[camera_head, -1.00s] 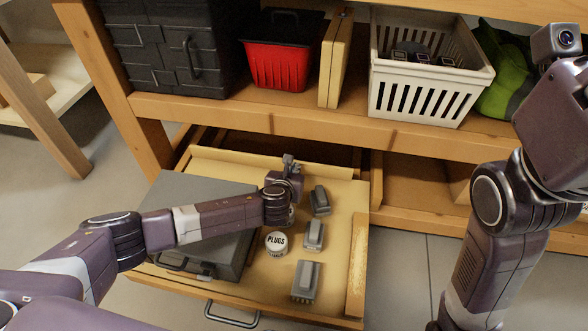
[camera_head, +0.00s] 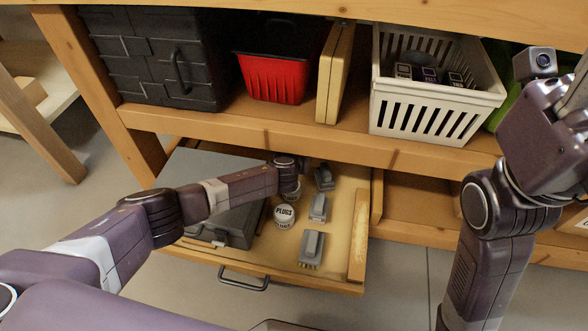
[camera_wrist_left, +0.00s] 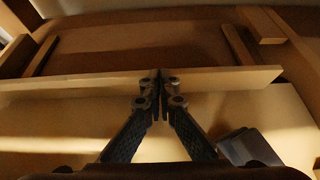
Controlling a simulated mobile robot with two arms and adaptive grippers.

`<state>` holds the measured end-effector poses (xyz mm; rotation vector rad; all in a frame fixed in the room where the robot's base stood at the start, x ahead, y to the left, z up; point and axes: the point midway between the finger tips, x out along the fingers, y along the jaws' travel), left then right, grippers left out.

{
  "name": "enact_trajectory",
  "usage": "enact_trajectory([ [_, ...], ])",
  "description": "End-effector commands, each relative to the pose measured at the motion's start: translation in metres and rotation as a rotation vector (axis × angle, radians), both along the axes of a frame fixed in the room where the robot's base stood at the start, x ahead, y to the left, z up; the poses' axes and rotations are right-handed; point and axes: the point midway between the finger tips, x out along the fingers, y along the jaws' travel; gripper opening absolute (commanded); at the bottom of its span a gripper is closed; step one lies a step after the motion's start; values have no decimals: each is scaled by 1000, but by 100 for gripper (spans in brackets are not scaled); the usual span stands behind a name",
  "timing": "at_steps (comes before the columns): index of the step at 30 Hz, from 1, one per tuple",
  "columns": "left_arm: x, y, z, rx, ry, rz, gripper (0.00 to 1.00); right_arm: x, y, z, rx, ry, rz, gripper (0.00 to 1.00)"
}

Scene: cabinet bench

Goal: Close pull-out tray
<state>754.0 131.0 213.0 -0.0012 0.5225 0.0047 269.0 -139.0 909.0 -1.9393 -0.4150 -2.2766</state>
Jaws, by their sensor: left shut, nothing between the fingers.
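The pull-out tray (camera_head: 340,283) is a wooden drawer below the bench shelf, part-way out, with a metal handle (camera_head: 243,283) on its front. Its back part is hidden under the shelf in the head view. My left arm reaches over the tray, and its gripper end is at the shelf edge, fingers hidden there. In the left wrist view my left gripper (camera_wrist_left: 158,82) is shut and empty, its fingertips at the tray's back panel (camera_wrist_left: 225,80); I cannot tell whether they touch. My right arm stands at the right; its gripper is out of view.
The tray holds a grey case (camera_head: 222,218), a round tin marked PLUGS (camera_head: 284,213) and several grey blocks (camera_head: 312,246). The shelf above carries a black case (camera_head: 155,60), a red bin (camera_head: 272,78) and a white basket (camera_head: 425,118). Floor before the tray is clear.

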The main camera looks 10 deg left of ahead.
Motion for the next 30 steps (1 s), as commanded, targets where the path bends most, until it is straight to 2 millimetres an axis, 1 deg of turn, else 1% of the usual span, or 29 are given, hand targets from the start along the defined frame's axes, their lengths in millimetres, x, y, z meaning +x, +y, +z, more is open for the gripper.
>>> enact_trajectory([
  [3,3,0,-2,0,2,0,0,0,0,0,0,-1,0,49],
  [13,2,0,-2,0,4,-1,0,-1,0,0,0,-2,1,49],
  [19,-4,-1,1,0,3,-2,0,-1,0,0,1,-2,0,49],
  [26,-26,0,14,-2,4,-3,0,-1,0,0,1,-2,0,49],
  [30,-53,-1,12,-1,6,-3,0,-1,0,0,1,-2,0,49],
])
